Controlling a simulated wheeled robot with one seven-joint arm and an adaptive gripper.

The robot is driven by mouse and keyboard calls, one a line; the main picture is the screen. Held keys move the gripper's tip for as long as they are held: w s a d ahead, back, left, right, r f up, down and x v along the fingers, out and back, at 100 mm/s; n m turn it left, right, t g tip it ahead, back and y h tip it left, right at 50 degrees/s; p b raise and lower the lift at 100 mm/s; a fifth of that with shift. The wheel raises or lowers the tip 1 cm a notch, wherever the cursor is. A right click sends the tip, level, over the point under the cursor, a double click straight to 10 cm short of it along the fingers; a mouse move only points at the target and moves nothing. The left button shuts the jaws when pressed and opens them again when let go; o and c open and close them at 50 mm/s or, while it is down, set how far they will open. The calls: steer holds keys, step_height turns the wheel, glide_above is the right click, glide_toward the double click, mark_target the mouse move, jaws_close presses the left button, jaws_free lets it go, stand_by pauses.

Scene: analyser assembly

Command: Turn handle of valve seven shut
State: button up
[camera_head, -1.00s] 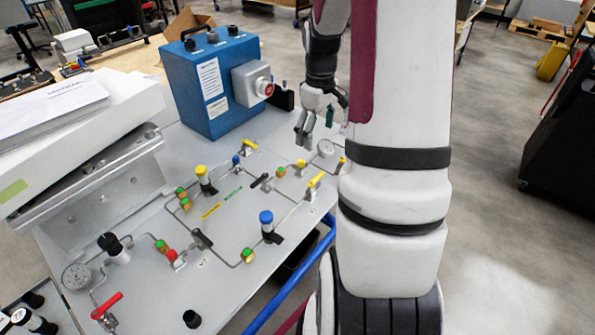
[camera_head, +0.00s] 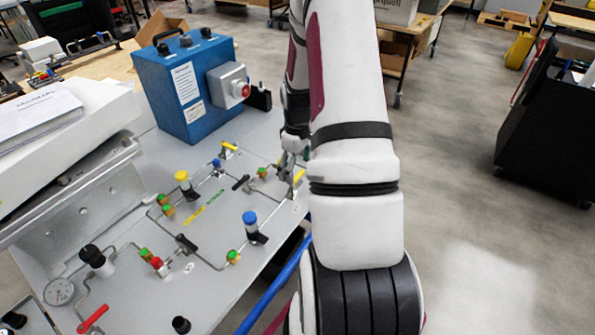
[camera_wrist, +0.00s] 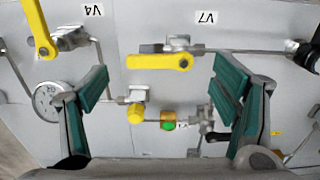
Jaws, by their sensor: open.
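The yellow lever handle of valve seven (camera_wrist: 155,62) lies below the upside-down V7 label in the wrist view. It lies roughly along the line of the steel pipe at its right. In the head view a yellow handle (camera_head: 298,178), likely the same one, shows beside my arm. My gripper (camera_wrist: 162,76) is open, with its green-padded fingers apart on either side of the handle in the picture. Nothing is between the pads that I can see as held. In the head view my gripper (camera_head: 288,157) is over the panel's right part, partly hidden by my arm.
Valve four's yellow handle (camera_wrist: 39,28) and a round gauge (camera_wrist: 47,102) are near the left finger. A yellow fitting (camera_wrist: 136,113) and a green one (camera_wrist: 168,125) sit between the fingers. A blue box (camera_head: 188,92) stands behind the panel.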

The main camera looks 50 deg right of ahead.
steer(key=shift+f, duration=1.05)
steer(key=c, duration=1.1)
steer(key=shift+c, duration=0.2)
